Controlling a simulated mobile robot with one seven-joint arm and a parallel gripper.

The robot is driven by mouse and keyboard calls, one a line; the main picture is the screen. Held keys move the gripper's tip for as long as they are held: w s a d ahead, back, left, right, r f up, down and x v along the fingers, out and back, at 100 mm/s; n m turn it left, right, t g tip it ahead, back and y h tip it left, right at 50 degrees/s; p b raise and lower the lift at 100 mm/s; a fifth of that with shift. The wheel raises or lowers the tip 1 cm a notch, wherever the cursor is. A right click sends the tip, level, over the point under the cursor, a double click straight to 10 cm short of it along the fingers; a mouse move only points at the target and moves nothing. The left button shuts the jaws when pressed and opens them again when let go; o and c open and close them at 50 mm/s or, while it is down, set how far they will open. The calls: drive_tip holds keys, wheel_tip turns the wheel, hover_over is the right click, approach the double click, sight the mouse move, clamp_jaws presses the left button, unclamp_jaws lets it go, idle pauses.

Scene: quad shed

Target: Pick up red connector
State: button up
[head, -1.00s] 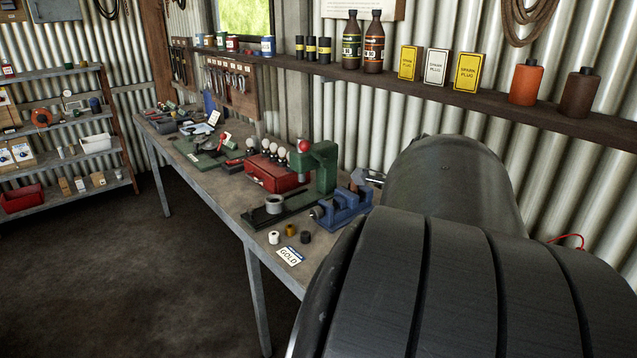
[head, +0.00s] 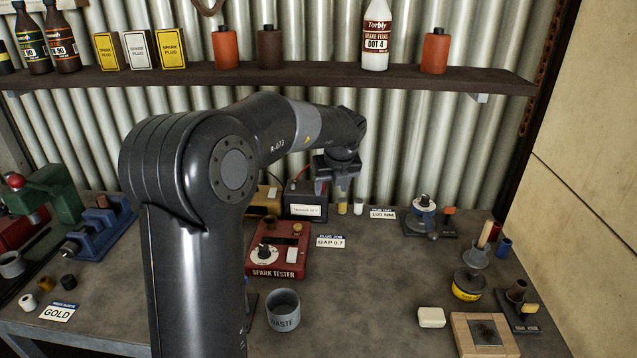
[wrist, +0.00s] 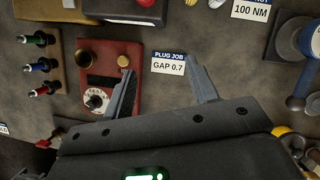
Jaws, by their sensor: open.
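In the wrist view, several small dark connectors lie in a column at the far left, each with a coloured band. The lowest one looks red (wrist: 40,91); a blue one (wrist: 42,66) and a green one (wrist: 38,38) lie above it. In the head view I cannot see them; my arm covers that part of the bench. My gripper (wrist: 162,82) is open and empty above the bench, its fingers either side of the GAP 0.7 card, well to the right of the red connector. In the head view my gripper (head: 335,182) hangs near the battery.
The red spark tester (wrist: 110,72) lies between my gripper and the connectors. A dark battery (head: 306,203), a waste cup (head: 284,315) and a GAP 0.7 card (head: 331,241) are nearby. Pots and tools crowd the right side. A loaded shelf (head: 270,88) runs along the wall.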

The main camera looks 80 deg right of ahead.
drive_tip(key=w+d, duration=0.1)
drive_tip(key=d, duration=0.1)
drive_tip(key=w+d, duration=0.1)
drive_tip(key=d, duration=0.2)
drive_tip(key=w+d, duration=0.1)
drive_tip(key=d, duration=0.2)
drive_tip(key=shift+w+d+f, duration=0.15)
drive_tip(key=shift+d+f, duration=0.15)
drive_tip(key=x, duration=0.4)
drive_tip(key=shift+f, duration=0.15)
drive_tip(key=shift+c, duration=0.5)
drive_tip(key=c, duration=0.9)
drive_tip(key=shift+c, duration=0.2)
